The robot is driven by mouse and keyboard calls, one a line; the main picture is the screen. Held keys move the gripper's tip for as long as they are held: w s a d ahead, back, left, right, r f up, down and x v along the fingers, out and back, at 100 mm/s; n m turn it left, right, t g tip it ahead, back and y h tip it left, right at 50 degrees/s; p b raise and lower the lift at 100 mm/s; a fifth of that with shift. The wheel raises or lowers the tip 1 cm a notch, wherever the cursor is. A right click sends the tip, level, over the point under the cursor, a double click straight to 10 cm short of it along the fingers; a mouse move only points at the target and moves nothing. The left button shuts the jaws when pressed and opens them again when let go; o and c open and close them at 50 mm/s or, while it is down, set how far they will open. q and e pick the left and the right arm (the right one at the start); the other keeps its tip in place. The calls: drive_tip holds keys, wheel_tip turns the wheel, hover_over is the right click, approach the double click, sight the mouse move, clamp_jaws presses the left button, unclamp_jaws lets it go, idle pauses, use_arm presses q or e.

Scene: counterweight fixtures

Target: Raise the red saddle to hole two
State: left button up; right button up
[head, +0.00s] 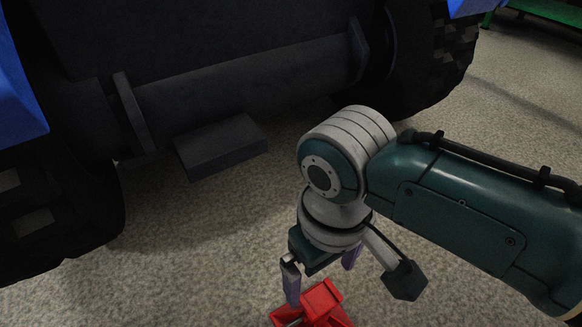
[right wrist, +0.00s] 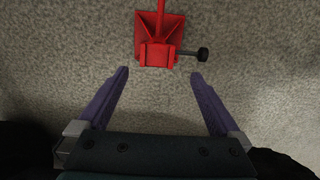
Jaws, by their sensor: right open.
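A red stand, its saddle part and base not clearly told apart, shows at the bottom edge of the head view (head: 322,302), partly cut off. In the right wrist view the red stand (right wrist: 158,38) is at the top middle, with a square base, a block at its near end and a red bar running up out of the frame. A pin with a dark knob (right wrist: 202,54) sticks out on its right. My right gripper (right wrist: 158,72) is open and empty, its purple fingers apart and just short of the block. It also shows in the head view (head: 322,280) above the stand. The holes are not visible.
A large dark vehicle axle (head: 250,85) with thick tires (head: 430,60) and blue body parts (head: 15,90) fills the upper left. A dark block (head: 220,147) is under the axle. Speckled floor (head: 180,260) lies clear. A green rack (head: 545,10) stands far right.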

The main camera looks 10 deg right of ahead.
sight(320, 299)
drive_tip(key=f+b, duration=0.1)
drive_tip(key=f, duration=0.1)
drive_tip(key=f+b, duration=0.4)
drive_tip(key=shift+d+f, duration=0.35)
drive_tip(key=shift+f, duration=0.05)
drive_tip(key=shift+a+f+b, duration=0.1)
drive_tip(key=shift+f+b, duration=0.4)
drive_tip(key=shift+b, duration=0.15)
drive_tip(key=shift+r, duration=0.1)
drive_tip(key=shift+c, duration=1.4)
clamp_jaws()
